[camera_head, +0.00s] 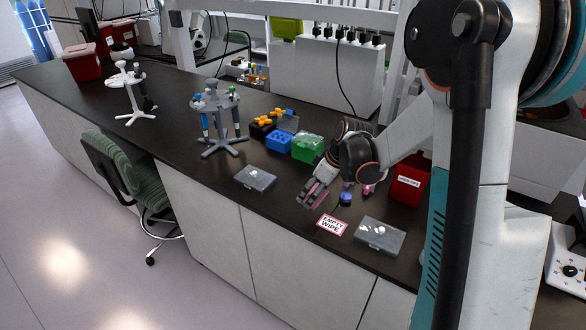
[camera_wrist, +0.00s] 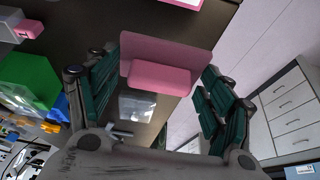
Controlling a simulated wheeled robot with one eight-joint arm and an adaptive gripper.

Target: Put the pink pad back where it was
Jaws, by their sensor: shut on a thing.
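The pink pad (camera_wrist: 160,78) is between the teal-lined fingers of my gripper (camera_wrist: 158,95) in the wrist view, with a thin pink plate behind its thicker block. In the head view the pad (camera_head: 314,194) shows as a small pink piece at the fingers, above the dark bench. My gripper (camera_head: 321,183) is shut on it, left of the small blue item. A white card with a pink border reading "EMPTY WIPE" (camera_head: 332,225) lies on the bench, just right of and in front of the gripper.
Clear-lidded boxes lie left (camera_head: 255,178) and right (camera_head: 380,236) of the card. A small blue item (camera_head: 345,198), a pink-based item (camera_head: 368,189) and a red bin (camera_head: 407,181) stand right of the gripper. A green box (camera_head: 307,148), blue rack (camera_head: 279,141) and pipette stand (camera_head: 217,118) stand behind.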

